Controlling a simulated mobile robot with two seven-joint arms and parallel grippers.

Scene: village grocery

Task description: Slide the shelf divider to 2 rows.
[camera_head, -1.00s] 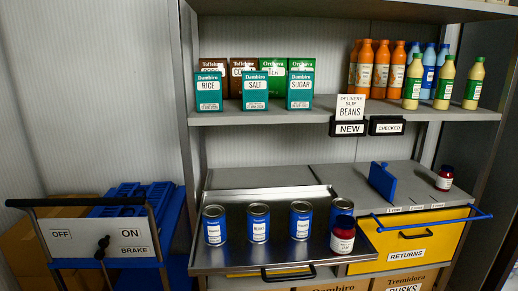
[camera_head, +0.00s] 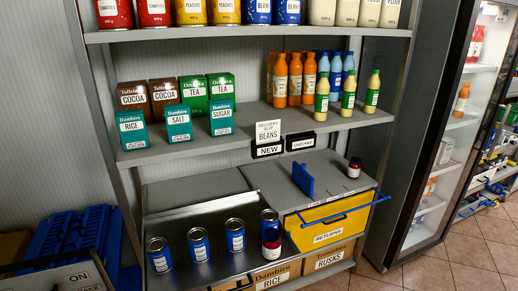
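The blue shelf divider (camera_head: 303,179) stands upright on the grey surface of the lower shelf (camera_head: 270,180), right of the metal tray. Small row labels (camera_head: 331,197) run along that shelf's front edge; I cannot read them clearly. Neither of my grippers shows in the head view.
A cart (camera_head: 60,275) stands left; open floor (camera_head: 440,270) lies right.

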